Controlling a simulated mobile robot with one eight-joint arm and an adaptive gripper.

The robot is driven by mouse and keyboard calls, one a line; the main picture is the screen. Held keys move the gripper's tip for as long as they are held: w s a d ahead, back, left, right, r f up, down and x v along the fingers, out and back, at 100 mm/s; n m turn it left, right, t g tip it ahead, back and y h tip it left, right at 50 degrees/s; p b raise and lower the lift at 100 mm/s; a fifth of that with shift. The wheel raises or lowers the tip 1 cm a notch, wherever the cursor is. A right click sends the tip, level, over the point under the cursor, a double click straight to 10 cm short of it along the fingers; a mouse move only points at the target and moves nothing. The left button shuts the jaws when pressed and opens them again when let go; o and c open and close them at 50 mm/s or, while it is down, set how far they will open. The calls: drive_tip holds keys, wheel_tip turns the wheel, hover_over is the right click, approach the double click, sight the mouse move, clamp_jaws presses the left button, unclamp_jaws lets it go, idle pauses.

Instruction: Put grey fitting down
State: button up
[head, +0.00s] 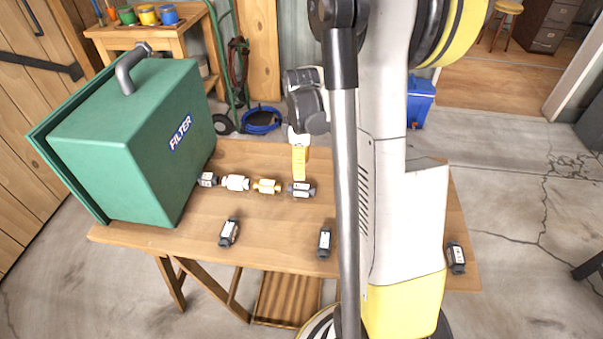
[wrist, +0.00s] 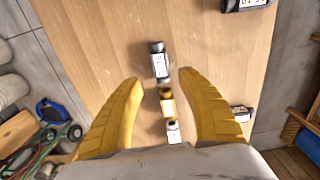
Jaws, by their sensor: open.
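The grey fitting (head: 301,190), dark-ended with a white label, lies on the wooden table (head: 275,220) at the right end of a row. Beside it in line are a yellow fitting (head: 266,186), a white fitting (head: 236,183) and another dark fitting (head: 208,179) near the green box. My gripper (head: 300,163) points down just above the grey fitting. In the wrist view, my gripper (wrist: 159,80) is open, its yellow fingers apart. The grey fitting (wrist: 158,62) shows between and just beyond the tips, close to the yellow one (wrist: 167,103); I cannot tell whether they touch.
A green FILTER box (head: 130,140) fills the table's left end. Loose dark fittings lie along the front: one at left (head: 229,232), one in the middle (head: 324,242), one at far right (head: 456,257). Bare tabletop separates them from the row.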

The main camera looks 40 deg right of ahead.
drive_tip(key=s+a+r+m+t, duration=0.3)
drive_tip(key=a+r+m, duration=0.1)
drive_tip(key=a+r, duration=0.85)
drive_tip(key=s+a+r+m+t, duration=0.4)
drive_tip(key=s+a, duration=0.3)
drive_tip(key=a, duration=0.3)
drive_tip(key=shift+s+p, duration=0.35)
